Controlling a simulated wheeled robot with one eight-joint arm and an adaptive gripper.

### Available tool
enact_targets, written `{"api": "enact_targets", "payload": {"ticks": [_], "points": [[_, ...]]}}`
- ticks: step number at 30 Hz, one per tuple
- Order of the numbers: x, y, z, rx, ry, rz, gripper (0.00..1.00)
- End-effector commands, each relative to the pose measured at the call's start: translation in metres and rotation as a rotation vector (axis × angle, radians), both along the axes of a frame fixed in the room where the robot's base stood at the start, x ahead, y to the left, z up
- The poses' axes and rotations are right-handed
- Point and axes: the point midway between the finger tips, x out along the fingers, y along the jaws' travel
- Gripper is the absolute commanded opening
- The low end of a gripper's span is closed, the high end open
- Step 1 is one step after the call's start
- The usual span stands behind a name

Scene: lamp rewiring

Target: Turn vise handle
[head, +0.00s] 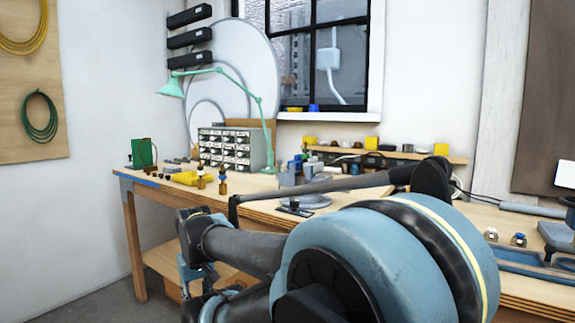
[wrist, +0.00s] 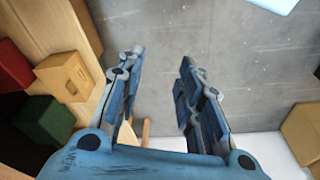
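A blue-grey metal piece on a round base (head: 306,201) stands on the workbench (head: 335,200) in the middle of the head view. It looks like the vise, but my arm covers part of it, and I cannot make out its handle. My gripper (wrist: 161,58) is open and empty in the wrist view, with bare grey floor showing between its fingers. In the head view my gripper (head: 197,280) is low, in front of the bench, and partly hidden by my arm. No vise shows in the wrist view.
A green lamp (head: 172,88), a drawer cabinet (head: 232,148) and small bottles stand on the bench's left half. A blue tray (head: 535,267) lies at right. The wrist view shows red (wrist: 12,66), tan (wrist: 66,77) and green (wrist: 43,120) blocks at left and a tan box (wrist: 302,132) at right.

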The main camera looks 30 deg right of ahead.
Motion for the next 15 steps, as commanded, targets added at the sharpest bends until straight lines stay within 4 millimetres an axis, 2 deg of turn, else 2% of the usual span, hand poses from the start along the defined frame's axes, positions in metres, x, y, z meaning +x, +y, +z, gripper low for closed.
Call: {"api": "enact_targets", "payload": {"ticks": [8,9,10,12,15], "points": [[0.000,0.000,0.000,0.000,0.000,0.000,0.33],[0.000,0.000,0.000,0.000,0.000,0.000,0.39],[-0.002,0.000,0.002,0.000,-0.003,-0.001,0.39],[-0.006,-0.001,0.010,0.000,-0.009,-0.010,0.39],[0.004,-0.005,0.029,-0.001,-0.002,-0.045,0.39]]}}
